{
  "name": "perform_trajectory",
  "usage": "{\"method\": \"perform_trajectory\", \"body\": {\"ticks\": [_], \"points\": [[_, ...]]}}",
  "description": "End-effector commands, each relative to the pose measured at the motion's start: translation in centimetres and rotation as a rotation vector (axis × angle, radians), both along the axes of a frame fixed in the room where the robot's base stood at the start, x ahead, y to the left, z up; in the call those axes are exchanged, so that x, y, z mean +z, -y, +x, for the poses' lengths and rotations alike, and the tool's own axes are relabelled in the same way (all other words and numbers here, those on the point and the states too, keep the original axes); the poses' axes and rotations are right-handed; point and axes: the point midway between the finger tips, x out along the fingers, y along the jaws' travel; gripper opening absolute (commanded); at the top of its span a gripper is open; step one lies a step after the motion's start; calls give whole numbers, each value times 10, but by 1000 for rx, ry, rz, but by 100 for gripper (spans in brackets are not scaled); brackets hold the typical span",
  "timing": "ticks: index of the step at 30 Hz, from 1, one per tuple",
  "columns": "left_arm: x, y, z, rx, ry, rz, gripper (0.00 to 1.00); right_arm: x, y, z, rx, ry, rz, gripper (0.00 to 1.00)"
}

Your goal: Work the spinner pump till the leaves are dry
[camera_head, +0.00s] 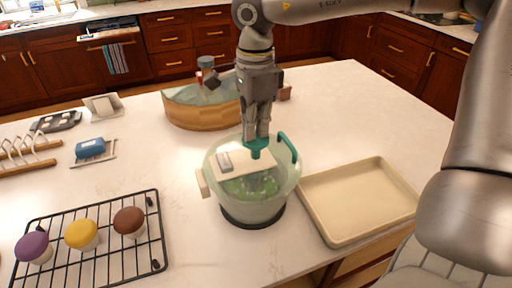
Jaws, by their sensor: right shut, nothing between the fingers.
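The salad spinner (251,203) stands on the white counter, a pale translucent bowl on a dark base with a teal handle on its right. Green leaves (250,187) show through it. A cream cover piece (240,162) lies across its top, with a teal pump knob (257,147) near the middle. My right gripper (257,137) points straight down from above, shut, its fingertips at the knob. I cannot tell whether they press on it. My left gripper is not in view.
A cream tray (318,213) lies close on the spinner's right. A black wire rack (112,257) with three muffin-like items is at front left. A wooden-sided tub (190,116) stands behind. A blue sponge (90,148) sits on a small rack at left. The counter's right back is clear.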

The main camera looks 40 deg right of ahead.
Motion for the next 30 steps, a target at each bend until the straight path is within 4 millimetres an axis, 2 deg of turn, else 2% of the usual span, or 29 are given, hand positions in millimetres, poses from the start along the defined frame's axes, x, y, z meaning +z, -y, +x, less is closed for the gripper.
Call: {"method": "perform_trajectory", "body": {"ticks": [1,14,20,30], "points": [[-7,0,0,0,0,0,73,-7,0,0,0,0,0,0],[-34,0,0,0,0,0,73,-37,0,0,1,-1,0,0],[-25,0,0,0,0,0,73,-27,0,0,1,-1,0,0],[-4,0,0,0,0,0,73,4,0,0,0,-1,-1,0]]}}
